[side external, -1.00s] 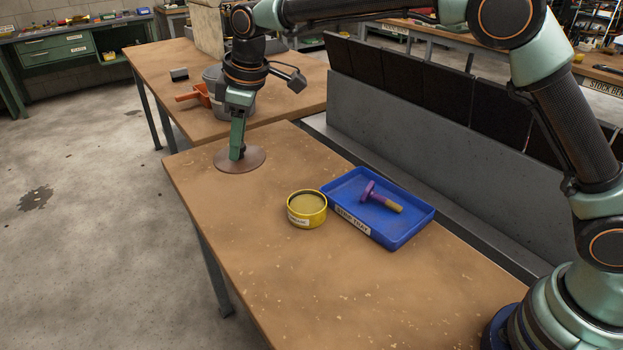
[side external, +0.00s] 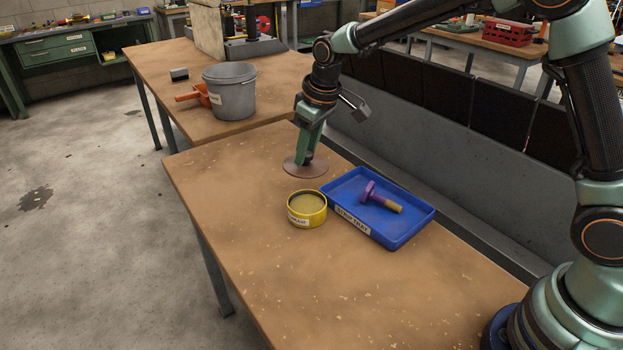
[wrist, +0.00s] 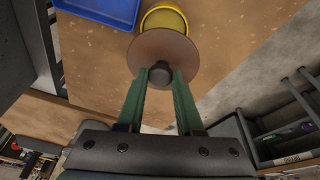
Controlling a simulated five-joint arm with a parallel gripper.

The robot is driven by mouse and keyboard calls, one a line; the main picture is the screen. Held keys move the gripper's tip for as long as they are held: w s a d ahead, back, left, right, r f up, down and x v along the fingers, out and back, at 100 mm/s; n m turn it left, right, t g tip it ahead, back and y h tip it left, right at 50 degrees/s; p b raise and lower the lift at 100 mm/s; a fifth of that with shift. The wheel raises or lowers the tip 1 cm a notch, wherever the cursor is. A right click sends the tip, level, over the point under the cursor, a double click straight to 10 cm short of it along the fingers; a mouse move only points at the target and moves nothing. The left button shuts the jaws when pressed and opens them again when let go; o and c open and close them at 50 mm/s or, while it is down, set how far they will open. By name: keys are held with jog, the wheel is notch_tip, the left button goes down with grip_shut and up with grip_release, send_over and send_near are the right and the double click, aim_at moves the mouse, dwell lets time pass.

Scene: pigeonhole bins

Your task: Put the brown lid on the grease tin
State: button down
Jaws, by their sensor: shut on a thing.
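The brown lid (side external: 293,168) is a flat round disc with a dark knob (wrist: 161,73). My gripper (side external: 306,162) is shut on that knob and holds the lid above the bench, behind the tin in the side view. The grease tin (side external: 307,217) is a yellow round tin with a white label, standing open and upright on the bench. In the wrist view the lid (wrist: 146,52) covers part of the tin (wrist: 164,17) from sight. The lid is not over the whole tin. The exact height of the lid above the bench is hard to tell.
A blue tray (side external: 410,236) with a purple and yellow bolt-like part (side external: 379,196) lies right beside the tin. A grey panel (side external: 420,150) with dark bins runs behind the bench. A grey bucket (side external: 231,98) stands on the far table. The front of the bench (side external: 260,260) is clear.

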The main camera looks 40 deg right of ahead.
jog(key=shift+f, duration=3.9)
jog(key=shift+m, duration=0.3)
jog(key=shift+f, duration=1.05)
jog(key=c, duration=0.9)
grip_release()
jog(key=shift+o, duration=0.3)
jog(key=o, duration=0.5)
